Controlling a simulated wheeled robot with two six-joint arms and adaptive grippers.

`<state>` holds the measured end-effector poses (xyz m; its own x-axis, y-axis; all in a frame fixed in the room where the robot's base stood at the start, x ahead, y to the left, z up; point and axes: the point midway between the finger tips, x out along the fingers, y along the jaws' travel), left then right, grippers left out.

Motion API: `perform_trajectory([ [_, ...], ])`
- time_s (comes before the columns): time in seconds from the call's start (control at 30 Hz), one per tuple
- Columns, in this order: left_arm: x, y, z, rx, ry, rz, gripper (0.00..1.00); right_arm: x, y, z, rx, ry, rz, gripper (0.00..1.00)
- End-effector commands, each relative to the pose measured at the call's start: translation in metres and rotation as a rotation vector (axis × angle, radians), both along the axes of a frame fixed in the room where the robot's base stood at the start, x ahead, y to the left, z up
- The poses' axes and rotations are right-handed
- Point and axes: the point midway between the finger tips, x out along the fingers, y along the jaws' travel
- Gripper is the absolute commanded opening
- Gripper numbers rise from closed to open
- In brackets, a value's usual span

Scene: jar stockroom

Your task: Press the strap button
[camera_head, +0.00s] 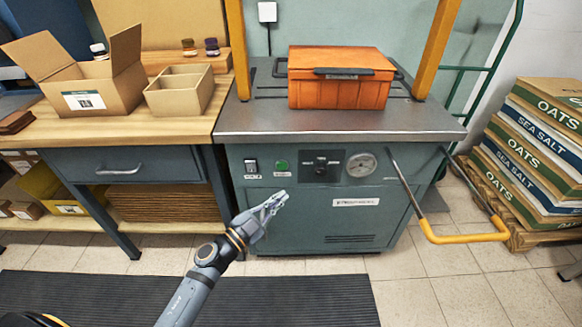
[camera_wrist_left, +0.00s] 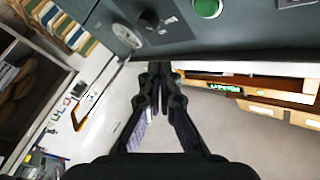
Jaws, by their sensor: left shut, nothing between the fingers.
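The strap machine (camera_head: 330,215) is a grey-green cabinet with a metal top. The green button also shows at the top of the left wrist view (camera_wrist_left: 207,8). My left gripper (camera_head: 280,198) is shut and empty, in front of the cabinet face and a little below the button in the head view. In the left wrist view its closed fingertips (camera_wrist_left: 158,68) point at the cabinet, apart from the button in the picture. My right gripper is not in view.
An orange crate (camera_head: 340,88) stands on the machine top under a yellow arch (camera_head: 437,45). A yellow-ended handle (camera_head: 465,238) juts out at the right. A workbench (camera_head: 110,126) with cartons stands left. A black mat (camera_head: 300,300) lies in front.

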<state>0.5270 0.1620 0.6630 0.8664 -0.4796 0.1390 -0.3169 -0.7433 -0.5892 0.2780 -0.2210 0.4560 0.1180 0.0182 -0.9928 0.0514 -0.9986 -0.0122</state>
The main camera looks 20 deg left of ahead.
Motion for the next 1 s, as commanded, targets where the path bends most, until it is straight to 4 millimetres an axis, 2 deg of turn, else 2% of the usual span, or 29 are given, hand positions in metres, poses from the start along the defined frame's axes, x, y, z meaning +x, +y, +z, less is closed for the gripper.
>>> perform_trajectory([
  [0.33,0.0,-0.001,0.003,0.003,-0.006,-0.004,0.0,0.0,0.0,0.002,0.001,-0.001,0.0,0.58],
  [0.47,0.007,0.001,0.002,0.003,-0.008,-0.004,0.0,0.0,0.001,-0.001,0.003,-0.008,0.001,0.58],
  [0.83,0.057,0.016,0.0,0.003,-0.007,-0.003,0.0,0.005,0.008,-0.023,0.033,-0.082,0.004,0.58],
  [1.0,0.075,0.021,0.002,0.003,-0.004,-0.003,0.0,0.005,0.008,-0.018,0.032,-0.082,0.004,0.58],
])
